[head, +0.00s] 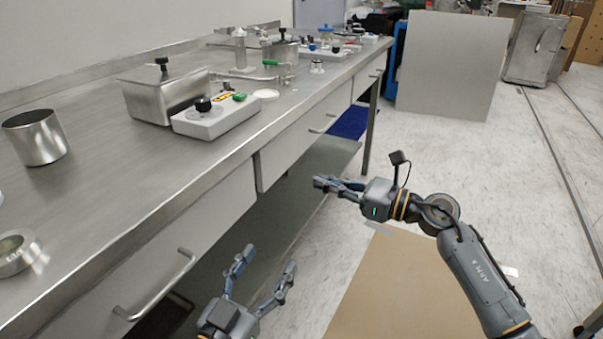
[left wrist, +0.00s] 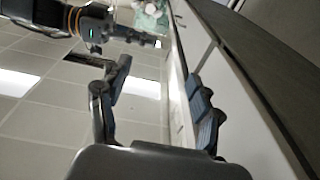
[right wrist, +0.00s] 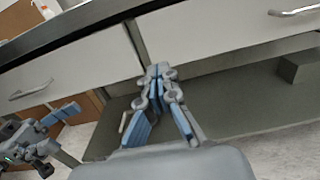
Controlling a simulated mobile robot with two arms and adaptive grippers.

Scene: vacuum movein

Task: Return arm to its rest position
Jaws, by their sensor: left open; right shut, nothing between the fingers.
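My left gripper (head: 265,268) is low in the head view, below the front of the steel bench. Its two fingers are spread and nothing is between them; they also show apart in the left wrist view (left wrist: 160,78). My right gripper (head: 320,183) reaches in from the right, in front of the bench's drawers and below the bench top. Its fingertips meet in the right wrist view (right wrist: 158,70) and hold nothing. Neither gripper visibly touches the bench.
The steel bench (head: 110,200) runs along the left, with drawer handles (head: 160,285) sticking out and a lower shelf (right wrist: 240,110) beneath. A steel beaker (head: 35,138), a lidded bath (head: 165,92) and a white device (head: 215,116) stand on top.

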